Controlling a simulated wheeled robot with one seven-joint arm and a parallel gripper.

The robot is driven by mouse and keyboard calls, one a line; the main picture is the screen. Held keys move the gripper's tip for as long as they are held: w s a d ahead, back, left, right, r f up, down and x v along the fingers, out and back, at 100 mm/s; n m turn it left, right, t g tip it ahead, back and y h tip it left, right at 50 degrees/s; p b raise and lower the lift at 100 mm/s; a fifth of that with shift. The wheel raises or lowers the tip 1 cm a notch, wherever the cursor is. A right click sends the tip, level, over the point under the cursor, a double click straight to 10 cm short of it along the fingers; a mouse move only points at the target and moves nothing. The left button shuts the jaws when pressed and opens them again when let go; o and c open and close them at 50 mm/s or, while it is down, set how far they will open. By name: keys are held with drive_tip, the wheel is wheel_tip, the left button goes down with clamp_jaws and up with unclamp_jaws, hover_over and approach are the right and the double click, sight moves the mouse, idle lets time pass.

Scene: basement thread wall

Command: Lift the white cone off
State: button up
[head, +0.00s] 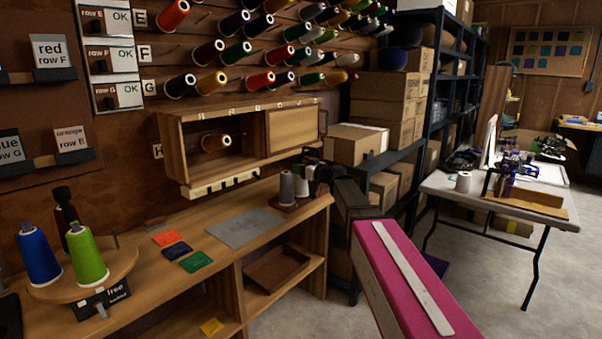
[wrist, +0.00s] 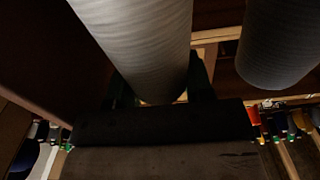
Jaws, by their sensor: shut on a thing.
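The pale white cone (wrist: 140,45) fills the upper middle of the wrist view, between the two dark fingers of my gripper (wrist: 160,92). My gripper is shut on it. A darker grey cone (wrist: 280,45) stands to its right, apart from the fingers. In the head view the grey cone (head: 287,188) and the paler cone (head: 302,188) are side by side at a small dark wooden stand (head: 285,206) at the right end of the bench. My gripper (head: 318,176) reaches in from the right. I cannot tell whether the held cone's base is clear of the stand.
A wooden cabinet (head: 245,140) hangs just above and behind the cones. A grey mat (head: 243,228) lies on the bench (head: 330,203) to the left. Blue and green cones (head: 87,256) stand on a round board at far left.

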wheel_tip(320, 180, up, 18)
drive_tip(key=shift+f, duration=0.2)
idle(0.4)
idle(0.4)
drive_tip(key=shift+r, duration=1.95)
